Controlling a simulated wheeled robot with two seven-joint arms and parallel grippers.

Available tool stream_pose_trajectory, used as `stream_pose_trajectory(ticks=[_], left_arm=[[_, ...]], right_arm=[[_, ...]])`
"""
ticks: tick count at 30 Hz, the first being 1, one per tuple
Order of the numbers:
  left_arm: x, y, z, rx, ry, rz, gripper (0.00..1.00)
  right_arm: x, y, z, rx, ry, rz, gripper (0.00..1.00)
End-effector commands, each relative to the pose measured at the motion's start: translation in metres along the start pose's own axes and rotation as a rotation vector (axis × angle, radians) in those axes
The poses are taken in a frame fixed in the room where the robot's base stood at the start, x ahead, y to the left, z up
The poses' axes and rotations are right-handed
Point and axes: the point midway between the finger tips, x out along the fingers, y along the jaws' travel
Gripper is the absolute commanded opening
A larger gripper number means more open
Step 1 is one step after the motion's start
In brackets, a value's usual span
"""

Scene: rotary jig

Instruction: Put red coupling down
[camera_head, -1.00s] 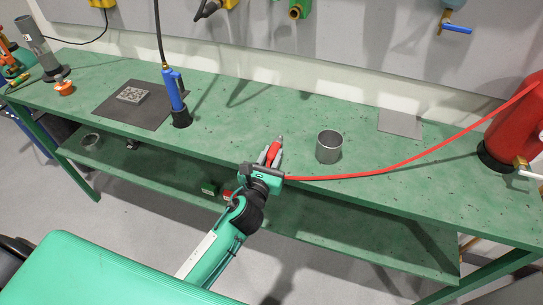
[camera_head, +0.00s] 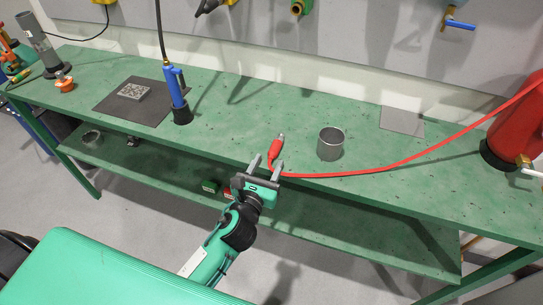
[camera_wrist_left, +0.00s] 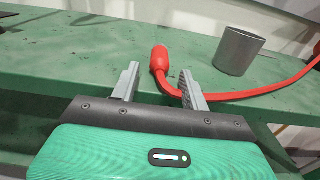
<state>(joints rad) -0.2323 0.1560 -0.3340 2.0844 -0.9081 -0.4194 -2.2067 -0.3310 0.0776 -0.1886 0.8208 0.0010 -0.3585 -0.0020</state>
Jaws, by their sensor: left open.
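The red coupling (camera_head: 275,149) lies on the green bench (camera_head: 235,135) near its front edge, at the end of a red hose (camera_head: 370,169). It also shows in the left wrist view (camera_wrist_left: 159,61), ahead of the gap between the fingers. My left gripper (camera_head: 267,163) is open and empty at the bench's front edge, just short of the coupling. In the left wrist view its two fingers (camera_wrist_left: 158,82) stand apart, with the bent hose near the right fingertip; I cannot tell if they touch. My right gripper is not in view.
A grey metal cup (camera_head: 330,146) stands right of the coupling. The hose runs right to a red cylinder (camera_head: 515,125). A blue tool (camera_head: 175,92) stands upright to the left, beside a dark mat (camera_head: 112,108). A grey plate (camera_head: 402,121) lies at the back right.

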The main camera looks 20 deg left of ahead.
Motion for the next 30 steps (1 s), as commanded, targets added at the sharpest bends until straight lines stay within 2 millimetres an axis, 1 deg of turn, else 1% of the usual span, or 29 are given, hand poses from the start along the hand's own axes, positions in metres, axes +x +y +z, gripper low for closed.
stream_pose_trajectory(ticks=[1, 6, 12, 17, 25, 26, 28, 29, 30], left_arm=[[-0.011, 0.0, -0.002, 0.0, 0.002, -0.001, 0.46], [-0.041, 0.0, -0.002, 0.0, 0.002, 0.0, 0.46], [-0.064, 0.0, -0.001, -0.001, 0.0, 0.001, 0.46], [-0.072, 0.0, 0.0, 0.0, 0.0, 0.001, 0.46], [-0.072, 0.0, -0.001, -0.004, 0.002, 0.001, 0.46], [-0.072, 0.0, -0.004, -0.012, 0.007, 0.001, 0.46], [-0.07, 0.001, -0.018, -0.058, 0.036, 0.001, 0.46], [-0.068, 0.001, -0.029, -0.092, 0.058, 0.003, 0.46], [-0.066, 0.001, -0.048, -0.155, 0.095, 0.008, 0.46]], right_arm=[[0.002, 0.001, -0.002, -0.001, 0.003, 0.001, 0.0], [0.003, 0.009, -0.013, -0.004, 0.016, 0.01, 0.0], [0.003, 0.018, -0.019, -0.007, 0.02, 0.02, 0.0], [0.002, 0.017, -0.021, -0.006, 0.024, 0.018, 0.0], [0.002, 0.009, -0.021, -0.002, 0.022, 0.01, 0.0], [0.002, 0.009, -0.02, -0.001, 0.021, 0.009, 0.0], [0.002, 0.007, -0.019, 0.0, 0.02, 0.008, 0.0], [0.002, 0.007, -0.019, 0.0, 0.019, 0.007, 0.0], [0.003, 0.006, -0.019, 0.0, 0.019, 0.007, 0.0]])
